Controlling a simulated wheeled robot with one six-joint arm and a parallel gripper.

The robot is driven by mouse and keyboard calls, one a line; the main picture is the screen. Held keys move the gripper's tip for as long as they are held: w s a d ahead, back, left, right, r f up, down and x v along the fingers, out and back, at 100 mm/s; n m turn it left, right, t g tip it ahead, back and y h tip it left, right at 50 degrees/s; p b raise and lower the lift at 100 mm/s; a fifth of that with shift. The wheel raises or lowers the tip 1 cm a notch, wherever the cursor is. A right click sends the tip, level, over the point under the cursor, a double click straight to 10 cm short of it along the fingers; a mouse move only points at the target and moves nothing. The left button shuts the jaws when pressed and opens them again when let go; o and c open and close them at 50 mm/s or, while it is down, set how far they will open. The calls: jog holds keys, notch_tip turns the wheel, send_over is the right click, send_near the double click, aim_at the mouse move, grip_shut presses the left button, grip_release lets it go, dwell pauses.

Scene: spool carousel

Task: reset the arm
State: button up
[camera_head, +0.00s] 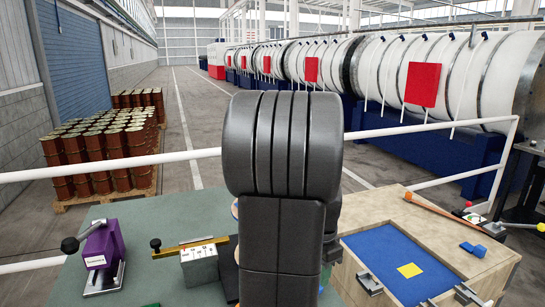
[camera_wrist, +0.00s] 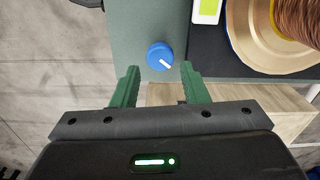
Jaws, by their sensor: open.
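My arm (camera_head: 285,150) rises dark grey in the middle of the head view and hides the centre of the bench. My gripper (camera_wrist: 160,85) does not show in the head view. In the wrist view its two green fingers stand wide apart with nothing between them. A blue knob (camera_wrist: 160,56) with a white mark lies just beyond the fingertips, apart from them in the picture. A spool of copper-coloured wire (camera_wrist: 298,18) with a tan flange is partly in view at the upper right.
A purple device (camera_head: 103,247) and a yellow-topped device (camera_head: 198,262) stand on the green bench top (camera_head: 150,222), left of my arm. A white railing (camera_head: 190,155) crosses behind; drums (camera_head: 105,150) stand beyond.

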notch_tip(320, 180, down, 4)
jog(key=shift+f, duration=0.25)
jog(key=shift+r, duration=0.1)
dwell(0.4)
